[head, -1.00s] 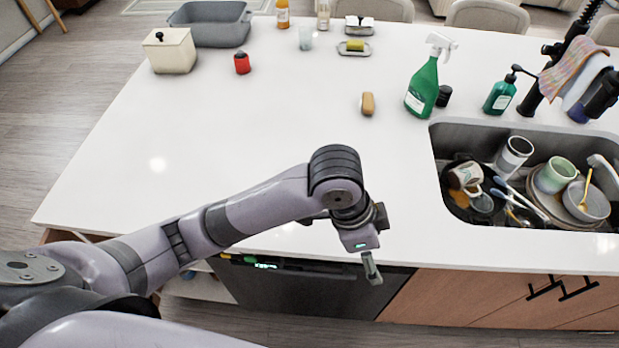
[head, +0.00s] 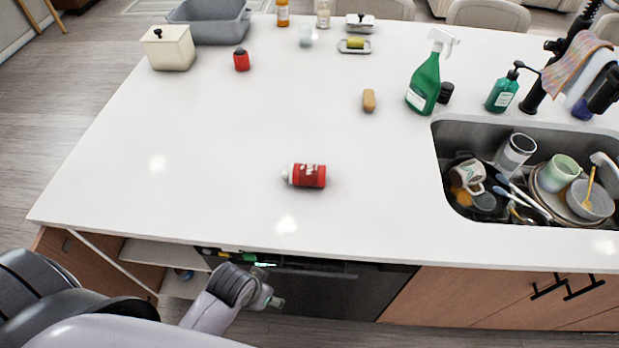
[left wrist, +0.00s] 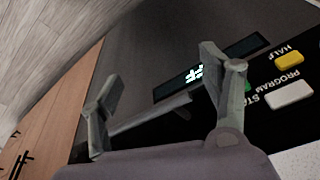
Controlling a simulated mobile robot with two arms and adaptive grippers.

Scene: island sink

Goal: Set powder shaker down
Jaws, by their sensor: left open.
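The powder shaker (head: 308,176), a red bottle with a white cap, lies on its side on the white countertop near the front middle. Its cap points left. Nothing holds it. My left gripper (head: 275,301) is below the counter's front edge, in front of the dishwasher, well apart from the shaker. In the left wrist view the left gripper (left wrist: 165,112) is open and empty, its fingers facing the dishwasher's control panel. My right gripper is not in view.
The sink (head: 475,215) at the right holds several dirty dishes. A green spray bottle (head: 424,85), sponge (head: 369,100), red jar (head: 241,60), cream canister (head: 169,48) and grey tub (head: 210,30) stand farther back. The dishwasher (head: 330,300) is below the counter. The countertop's left middle is clear.

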